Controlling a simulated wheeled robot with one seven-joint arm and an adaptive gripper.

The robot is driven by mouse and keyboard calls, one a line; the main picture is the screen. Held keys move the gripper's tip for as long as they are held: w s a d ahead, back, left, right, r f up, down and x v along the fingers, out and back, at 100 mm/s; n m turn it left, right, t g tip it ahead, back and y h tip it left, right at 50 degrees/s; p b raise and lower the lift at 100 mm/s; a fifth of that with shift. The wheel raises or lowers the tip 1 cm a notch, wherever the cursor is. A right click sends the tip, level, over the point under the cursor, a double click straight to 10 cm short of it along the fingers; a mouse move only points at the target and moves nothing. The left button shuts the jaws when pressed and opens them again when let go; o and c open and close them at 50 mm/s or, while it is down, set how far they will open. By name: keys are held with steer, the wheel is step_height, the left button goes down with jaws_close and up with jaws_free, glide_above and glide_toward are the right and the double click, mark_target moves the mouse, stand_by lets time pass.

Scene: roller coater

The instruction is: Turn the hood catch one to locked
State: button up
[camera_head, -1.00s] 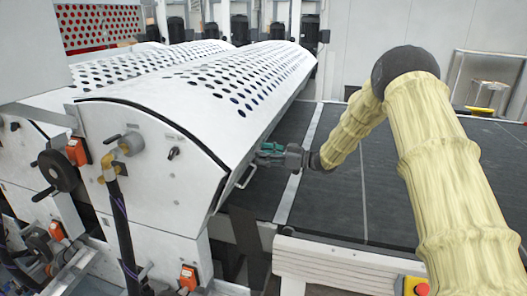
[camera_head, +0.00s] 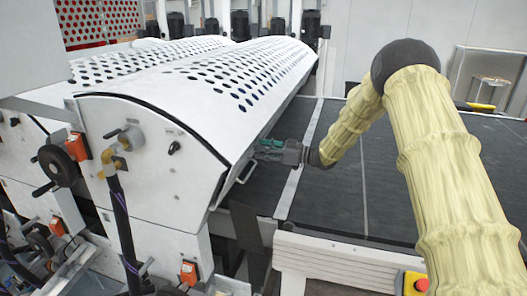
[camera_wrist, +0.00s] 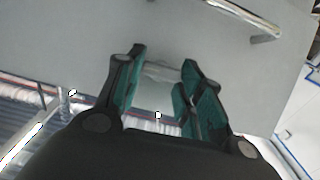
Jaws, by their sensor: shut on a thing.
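My gripper (camera_head: 266,146), with green finger pads, is at the front face of the white perforated hood (camera_head: 205,118), near its lower edge. In the wrist view my gripper (camera_wrist: 160,82) is shut on a small pale grey piece (camera_wrist: 158,90) at the hood's grey face. This piece appears to be the hood catch; the fingers partly cover it and its turned position cannot be told. In the head view the catch is hidden by the gripper. A bright metal handle (camera_head: 240,173) is on the hood just left of the gripper; it also shows in the wrist view (camera_wrist: 248,18).
A dark conveyor bed (camera_head: 345,190) lies under my arm. A pale slatted guard (camera_head: 335,262) and a red stop button on a yellow box (camera_head: 415,284) are in front. A black handwheel (camera_head: 57,166) and a hose (camera_head: 122,225) are at the left side.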

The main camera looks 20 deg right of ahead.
steer(key=n+t+b, duration=0.1)
steer(key=b, duration=0.2)
steer(key=n+h+b, duration=0.1)
steer(key=b, duration=0.2)
steer(key=shift+s+a+f+t, duration=0.15)
steer(key=shift+f+t, duration=0.2)
steer(key=shift+t, duration=0.05)
steer(key=n+t+b, duration=0.2)
steer(key=b, duration=0.7)
steer(key=n+t+h+b, duration=0.1)
steer(key=n+t+b, duration=0.1)
steer(key=b, duration=0.7)
steer(key=n+t+h+b, duration=0.1)
steer(key=n+b, duration=0.3)
steer(key=b, duration=0.5)
steer(key=shift+s+a+f+t, duration=0.2)
steer(key=shift+a+f+t, duration=0.15)
steer(key=shift+t, duration=0.35)
steer(key=shift+r+n+b, duration=0.2)
steer(key=shift+n+b, duration=0.4)
steer(key=shift+b, duration=0.1)
steer(key=o, duration=1)
steer(key=shift+f, duration=0.1)
